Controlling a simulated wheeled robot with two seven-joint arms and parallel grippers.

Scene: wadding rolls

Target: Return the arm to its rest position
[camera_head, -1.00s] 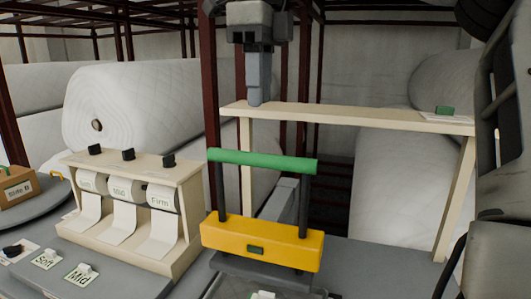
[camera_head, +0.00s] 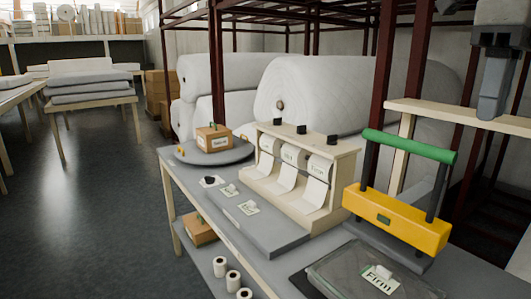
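My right gripper (camera_head: 491,112) hangs at the upper right, pointing down. Its fingertips appear in front of the pale wooden beam (camera_head: 440,112). The fingers show as one grey block, so I cannot tell whether they are apart. Nothing is seen held in them. Most of the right arm is out of the picture. My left gripper and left arm are not in view.
A yellow press (camera_head: 400,219) with a green bar stands below and left of the gripper. A wooden dispenser (camera_head: 262,190) with paper strips, a round grey turntable (camera_head: 240,154) with a box (camera_head: 213,139), and a dark tray (camera_head: 340,275) share the bench. Open floor (camera_head: 80,215) lies left.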

